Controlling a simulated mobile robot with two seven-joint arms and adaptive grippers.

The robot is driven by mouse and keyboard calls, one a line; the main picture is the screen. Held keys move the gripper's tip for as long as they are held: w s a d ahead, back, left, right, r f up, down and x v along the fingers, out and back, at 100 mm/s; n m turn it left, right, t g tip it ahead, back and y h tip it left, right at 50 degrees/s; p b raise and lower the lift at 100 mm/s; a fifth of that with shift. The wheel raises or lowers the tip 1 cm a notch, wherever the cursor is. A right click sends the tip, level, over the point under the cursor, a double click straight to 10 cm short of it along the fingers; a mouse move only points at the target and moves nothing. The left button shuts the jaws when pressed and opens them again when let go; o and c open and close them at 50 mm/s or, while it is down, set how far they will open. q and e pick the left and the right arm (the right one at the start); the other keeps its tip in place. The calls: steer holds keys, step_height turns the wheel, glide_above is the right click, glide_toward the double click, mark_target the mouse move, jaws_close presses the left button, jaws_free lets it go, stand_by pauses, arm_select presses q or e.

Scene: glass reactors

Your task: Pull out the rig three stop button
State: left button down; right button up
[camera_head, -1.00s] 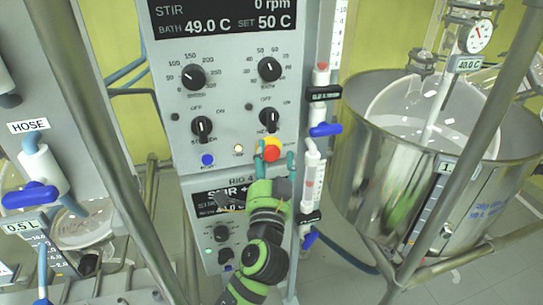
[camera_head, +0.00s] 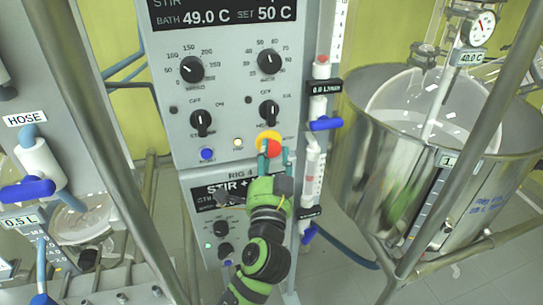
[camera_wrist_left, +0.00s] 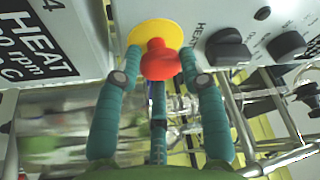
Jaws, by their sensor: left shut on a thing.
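The red stop button (camera_head: 273,147) sits on a yellow round collar (camera_head: 264,138) at the lower right of the upper grey control panel (camera_head: 220,85), just above the panel labelled RIG 4. The upper panel's own rig label is not in view. My left gripper (camera_head: 274,157) is shut on the red button, its teal fingers around the head. The left wrist view shows the red button (camera_wrist_left: 160,62) between the fingers, with its neck visible in front of the yellow collar (camera_wrist_left: 152,33). My right gripper is not in view.
Stir and heat knobs (camera_head: 268,112) and a blue button (camera_head: 207,154) are close by on the panel. A flowmeter with a blue valve (camera_head: 325,124) stands just right. A large steel vessel (camera_head: 370,150) is farther right. A metal post (camera_head: 95,120) crosses the left.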

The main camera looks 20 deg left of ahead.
arm_select(q)
steer(key=c, duration=0.8)
jaws_free()
steer(key=shift+d, duration=0.1)
steer(key=shift+o, duration=0.2)
steer(key=shift+s+d+r, duration=0.1)
steer(key=shift+s+r, duration=0.05)
steer(key=shift+s, duration=0.05)
steer(key=shift+s+f, duration=0.2)
steer(key=v, duration=1.1)
steer(key=shift+s, duration=0.3)
steer(key=shift+d, duration=0.15)
